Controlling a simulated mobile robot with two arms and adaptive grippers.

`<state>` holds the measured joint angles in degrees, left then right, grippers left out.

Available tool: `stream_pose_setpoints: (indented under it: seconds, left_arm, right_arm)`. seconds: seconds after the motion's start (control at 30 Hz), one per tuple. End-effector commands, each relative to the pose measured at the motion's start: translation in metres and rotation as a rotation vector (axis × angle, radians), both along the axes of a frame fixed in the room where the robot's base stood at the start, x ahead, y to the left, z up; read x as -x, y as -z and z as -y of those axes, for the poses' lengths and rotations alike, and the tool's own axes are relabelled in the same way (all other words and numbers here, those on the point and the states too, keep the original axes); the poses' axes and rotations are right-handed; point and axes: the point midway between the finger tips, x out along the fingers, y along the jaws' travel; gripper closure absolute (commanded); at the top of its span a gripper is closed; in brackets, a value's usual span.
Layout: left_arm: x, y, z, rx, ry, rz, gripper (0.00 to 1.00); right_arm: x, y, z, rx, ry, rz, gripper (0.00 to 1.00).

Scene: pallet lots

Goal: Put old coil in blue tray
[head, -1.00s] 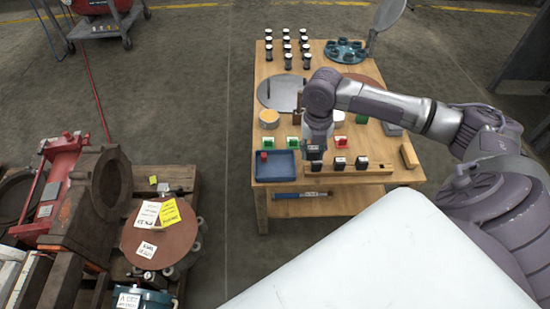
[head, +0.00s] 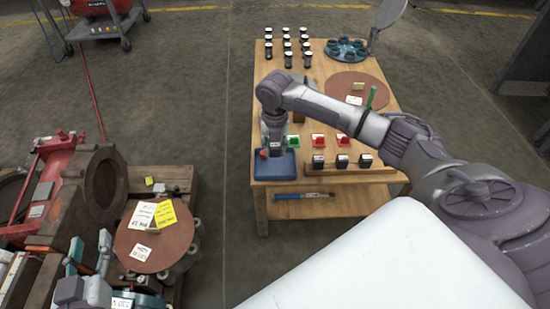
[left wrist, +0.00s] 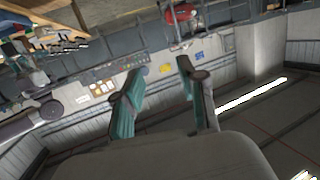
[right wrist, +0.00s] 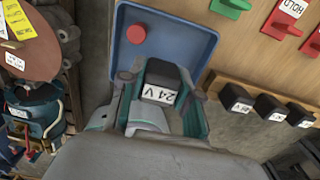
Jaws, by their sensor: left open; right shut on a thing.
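The blue tray (head: 285,172) sits at the near left corner of the wooden table; it also shows in the right wrist view (right wrist: 195,45). My right gripper (right wrist: 162,90) is shut on a black coil (right wrist: 172,72) with a white "24 V" label. The gripper and coil are over the tray; whether the coil touches the tray floor, I cannot tell. A round red piece (right wrist: 137,33) lies in the tray beside the coil. My left gripper (head: 90,246) is open and empty near the pallet at the lower left; its spread fingers show in the left wrist view (left wrist: 160,72).
Several black labelled coils (head: 342,161) stand on a wooden rail right of the tray, with red and green tags (head: 318,140) behind.

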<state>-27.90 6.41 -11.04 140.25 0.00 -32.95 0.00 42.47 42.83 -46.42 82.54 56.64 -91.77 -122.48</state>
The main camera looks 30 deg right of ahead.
Motion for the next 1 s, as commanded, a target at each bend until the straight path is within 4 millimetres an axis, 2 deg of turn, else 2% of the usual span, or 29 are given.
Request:
stream_pose_setpoints:
  seconds: [0.13, 0.3, 0.43, 0.57, 0.87, 0.9, 1.0]
  left_arm:
    - [-0.004, -0.014, 0.004, 0.024, 0.006, 0.094, 0.59]
    - [-0.007, -0.048, 0.01, 0.074, 0.019, 0.29, 0.59]
    - [-0.006, -0.066, 0.012, 0.101, 0.024, 0.391, 0.59]
    - [-0.005, -0.073, 0.012, 0.109, 0.026, 0.42, 0.59]
    - [-0.005, -0.072, 0.012, 0.106, 0.025, 0.412, 0.59]
    - [-0.005, -0.071, 0.012, 0.105, 0.025, 0.409, 0.59]
    - [-0.005, -0.071, 0.012, 0.105, 0.025, 0.409, 0.59]
  right_arm:
    - [0.0, 0.011, -0.001, 0.0, -0.001, 0.0, 1.0]
    - [0.0, 0.031, 0.0, 0.001, 0.0, 0.001, 1.0]
    - [0.0, 0.039, 0.0, 0.0, 0.0, 0.002, 1.0]
    - [0.0, 0.04, 0.0, 0.0, 0.0, 0.002, 1.0]
    - [0.0, 0.042, 0.0, 0.0, 0.0, 0.0, 1.0]
    - [0.0, 0.043, 0.0, 0.0, 0.0, 0.0, 0.64]
    - [0.0, 0.043, 0.0, 0.001, 0.0, 0.001, 0.47]
